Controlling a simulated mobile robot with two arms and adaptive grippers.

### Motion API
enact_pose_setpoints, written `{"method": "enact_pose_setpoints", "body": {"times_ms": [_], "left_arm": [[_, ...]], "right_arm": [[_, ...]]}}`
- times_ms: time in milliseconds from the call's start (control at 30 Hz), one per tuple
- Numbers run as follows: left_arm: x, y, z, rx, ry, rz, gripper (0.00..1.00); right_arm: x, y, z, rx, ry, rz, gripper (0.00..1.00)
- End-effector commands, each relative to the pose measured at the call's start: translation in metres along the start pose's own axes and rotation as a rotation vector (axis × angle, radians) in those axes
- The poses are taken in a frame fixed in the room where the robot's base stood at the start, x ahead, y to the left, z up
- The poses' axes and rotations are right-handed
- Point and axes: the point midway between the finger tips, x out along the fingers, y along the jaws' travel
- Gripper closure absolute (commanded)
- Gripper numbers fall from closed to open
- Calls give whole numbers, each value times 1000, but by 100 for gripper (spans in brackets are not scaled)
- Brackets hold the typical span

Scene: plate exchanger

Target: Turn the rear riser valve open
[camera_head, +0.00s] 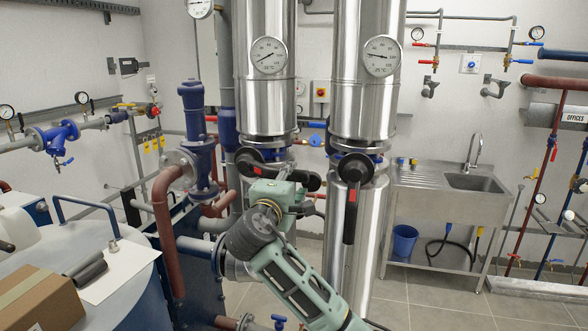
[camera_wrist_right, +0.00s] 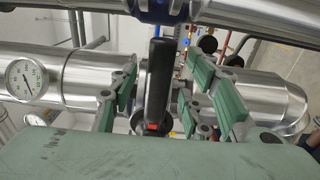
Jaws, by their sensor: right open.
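Two shiny metal-clad risers stand side by side, the left one (camera_head: 263,100) and the right one (camera_head: 362,105); I cannot tell for sure which is the rear one. The left riser's valve has a black lever (camera_head: 303,178) lying crosswise to the pipe. The right riser's valve has a black lever (camera_head: 350,215) hanging straight down along its pipe. My green right gripper (camera_head: 285,192) is open at the left riser's lever. In the right wrist view, the black lever (camera_wrist_right: 157,85) with a red mark stands between the open fingers (camera_wrist_right: 165,95), with gaps visible. My left gripper is not in view.
A steel sink (camera_head: 470,183) stands to the right, with a blue bucket (camera_head: 404,240) below. Blue equipment and pipes crowd the left, with a cardboard box (camera_head: 40,305) at the lower left. Tiled floor (camera_head: 430,305) is clear at the lower right.

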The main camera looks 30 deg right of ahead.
Motion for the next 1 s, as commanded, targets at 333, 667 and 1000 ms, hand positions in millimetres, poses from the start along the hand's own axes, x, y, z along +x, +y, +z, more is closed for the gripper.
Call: {"method": "enact_pose_setpoints", "body": {"times_ms": [333,667,1000], "left_arm": [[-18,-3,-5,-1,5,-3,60],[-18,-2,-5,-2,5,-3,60],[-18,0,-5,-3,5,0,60]], "right_arm": [[35,0,0,1,0,-2,56],[36,-1,0,2,1,-1,64],[35,-1,0,2,2,-2,94]]}}
